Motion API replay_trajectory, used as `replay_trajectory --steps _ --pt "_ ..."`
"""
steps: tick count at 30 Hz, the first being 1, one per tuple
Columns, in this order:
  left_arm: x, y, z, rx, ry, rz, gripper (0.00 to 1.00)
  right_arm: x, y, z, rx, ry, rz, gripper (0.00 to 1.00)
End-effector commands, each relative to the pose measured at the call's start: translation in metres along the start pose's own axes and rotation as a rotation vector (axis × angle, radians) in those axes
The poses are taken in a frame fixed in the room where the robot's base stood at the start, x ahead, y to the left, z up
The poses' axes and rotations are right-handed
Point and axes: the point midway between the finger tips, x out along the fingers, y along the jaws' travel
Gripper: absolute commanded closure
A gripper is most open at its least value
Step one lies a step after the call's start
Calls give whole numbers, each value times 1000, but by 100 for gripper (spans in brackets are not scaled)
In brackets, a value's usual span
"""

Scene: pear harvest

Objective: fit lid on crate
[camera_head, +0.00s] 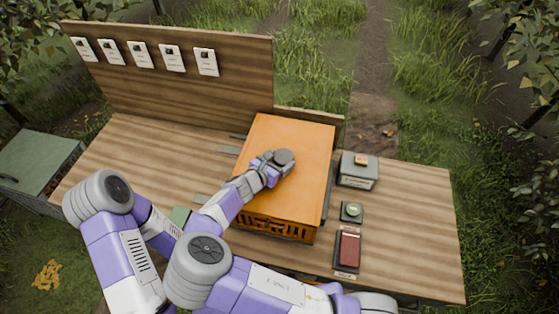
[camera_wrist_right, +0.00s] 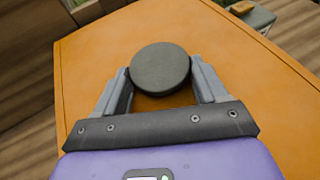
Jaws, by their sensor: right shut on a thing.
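The orange lid (camera_head: 300,140) lies over the top of the orange crate (camera_head: 275,228), whose slotted front wall shows below the lid's front edge. From here the lid looks lined up with the crate, but I cannot tell whether it is fully seated. My right gripper (camera_head: 276,164) is over the middle of the lid. In the right wrist view its fingers (camera_wrist_right: 160,85) are shut on the lid's round dark grey knob (camera_wrist_right: 160,68), one finger on each side. The inside of the crate is hidden by the lid. My left gripper is not in view.
The crate stands on a wooden table (camera_head: 420,220) with a back board (camera_head: 180,80). To its right are a grey box (camera_head: 358,170), a small dark pad (camera_head: 351,211) with a green round thing, and a red-topped tray (camera_head: 348,248). The table's far right is clear.

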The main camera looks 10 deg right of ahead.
Motion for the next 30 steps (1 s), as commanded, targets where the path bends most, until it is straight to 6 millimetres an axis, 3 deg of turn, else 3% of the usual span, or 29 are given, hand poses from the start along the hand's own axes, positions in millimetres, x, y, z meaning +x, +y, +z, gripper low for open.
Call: replay_trajectory --steps 21,22,24,30 --pt "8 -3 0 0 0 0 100 5 0 -11 0 -2 0 71" --pt "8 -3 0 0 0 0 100 5 0 -10 0 -2 0 25" --pt "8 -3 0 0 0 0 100 4 0 -10 0 -2 0 18" --pt "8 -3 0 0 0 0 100 4 0 -11 0 1 0 18"
